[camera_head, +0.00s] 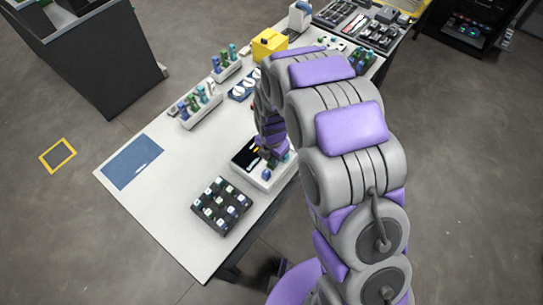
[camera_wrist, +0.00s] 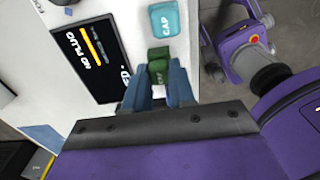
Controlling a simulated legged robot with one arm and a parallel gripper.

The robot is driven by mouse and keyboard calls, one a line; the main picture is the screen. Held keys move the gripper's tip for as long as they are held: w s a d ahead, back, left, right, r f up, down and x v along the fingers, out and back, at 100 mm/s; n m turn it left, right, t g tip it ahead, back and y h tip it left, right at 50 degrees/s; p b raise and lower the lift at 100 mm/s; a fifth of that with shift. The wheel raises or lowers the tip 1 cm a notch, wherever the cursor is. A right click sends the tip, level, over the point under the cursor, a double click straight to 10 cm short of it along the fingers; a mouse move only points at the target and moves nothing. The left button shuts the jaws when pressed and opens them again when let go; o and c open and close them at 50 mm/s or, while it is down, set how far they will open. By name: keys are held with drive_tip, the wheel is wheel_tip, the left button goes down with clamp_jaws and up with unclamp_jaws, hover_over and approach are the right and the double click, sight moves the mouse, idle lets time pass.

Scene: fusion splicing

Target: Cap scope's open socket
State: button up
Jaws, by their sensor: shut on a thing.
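The scope is a white box with a dark screen in the wrist view (camera_wrist: 88,58); the screen reads "NO PLUG". In the head view, the scope (camera_head: 265,181) sits at the table's right edge, partly hidden by my arm. My gripper (camera_wrist: 158,80) has its blue fingers shut on a small green block (camera_wrist: 158,70) with lettering I cannot read clearly. The green block is at the scope's edge; whether it is seated in a socket I cannot tell. A light-blue block marked "CAP" (camera_wrist: 164,18) is just beyond it on the scope. The open socket is not clearly visible.
A dark tray (camera_head: 197,208) of small capped pieces lies on the white table (camera_head: 160,220) beside the scope. A blue mat (camera_head: 132,162) lies at the left corner. White racks (camera_head: 202,112) and a yellow box (camera_head: 268,43) stand farther back. The table's front left is clear.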

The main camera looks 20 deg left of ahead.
drive_tip(key=shift+f, duration=0.35)
drive_tip(key=o, duration=1)
drive_tip(key=shift+r, duration=0.15)
drive_tip(key=shift+r+p, duration=1.25)
drive_tip(key=shift+r, duration=1.6)
